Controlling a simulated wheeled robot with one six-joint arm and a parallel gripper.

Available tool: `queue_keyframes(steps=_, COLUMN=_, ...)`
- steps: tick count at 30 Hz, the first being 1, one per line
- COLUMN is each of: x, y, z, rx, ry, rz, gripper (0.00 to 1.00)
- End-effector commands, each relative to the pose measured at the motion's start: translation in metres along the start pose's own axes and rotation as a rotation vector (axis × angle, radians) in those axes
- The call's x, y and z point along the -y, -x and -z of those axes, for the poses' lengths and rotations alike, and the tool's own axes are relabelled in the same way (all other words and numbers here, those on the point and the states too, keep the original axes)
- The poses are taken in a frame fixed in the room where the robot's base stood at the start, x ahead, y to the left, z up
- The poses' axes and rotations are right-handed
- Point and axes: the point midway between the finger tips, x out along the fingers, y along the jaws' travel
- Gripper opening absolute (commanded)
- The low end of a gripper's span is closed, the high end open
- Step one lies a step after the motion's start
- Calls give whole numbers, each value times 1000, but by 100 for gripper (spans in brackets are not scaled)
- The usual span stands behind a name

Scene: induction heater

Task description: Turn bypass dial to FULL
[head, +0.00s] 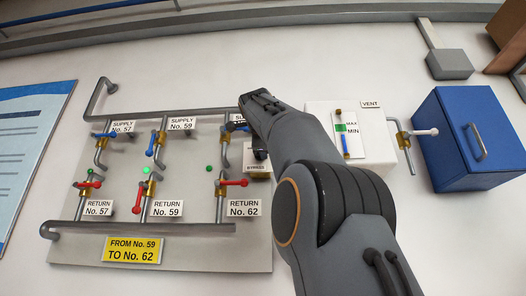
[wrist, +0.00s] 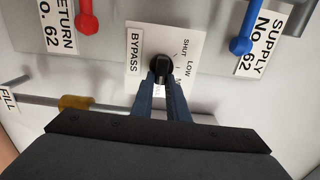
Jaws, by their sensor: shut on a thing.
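The bypass dial is a small black knob (wrist: 160,67) on a white plate marked BYPASS (wrist: 135,52) in the wrist view. SHUT, LOW and the start of a word with M are readable around it; the remaining marking is mostly hidden by my fingers. My gripper (wrist: 161,80) is shut on the knob, one finger on each side. I cannot tell which mark the knob points to. In the head view my arm covers much of this spot; part of the bypass plate (head: 257,174) shows beside my wrist.
The blue SUPPLY No. 62 handle (wrist: 241,45) and red RETURN No. 62 handle (wrist: 86,22) flank the plate. A pipe with a brass fitting (wrist: 75,102) runs near my gripper. A white gauge box (head: 374,152) and blue cabinet (head: 468,135) are on the right.

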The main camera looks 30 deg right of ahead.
Motion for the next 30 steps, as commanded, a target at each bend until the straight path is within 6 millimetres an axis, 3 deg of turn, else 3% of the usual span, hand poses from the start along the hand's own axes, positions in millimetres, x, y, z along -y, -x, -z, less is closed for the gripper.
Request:
queue_keyframes(steps=4, x=0, y=0, z=0, rx=0, ry=-1, rz=0, gripper=0)
queue_keyframes(steps=5, x=0, y=0, z=0, rx=0, ry=-1, rz=0, gripper=19)
queue_keyframes(steps=8, x=0, y=0, z=0, rx=0, ry=0, rz=0, gripper=33)
queue_keyframes(steps=19, x=0, y=6, z=0, rx=1, ry=0, rz=1, gripper=33)
queue_keyframes(steps=30, x=-2, y=62, z=-2, rx=2, ry=1, rz=0, gripper=33)
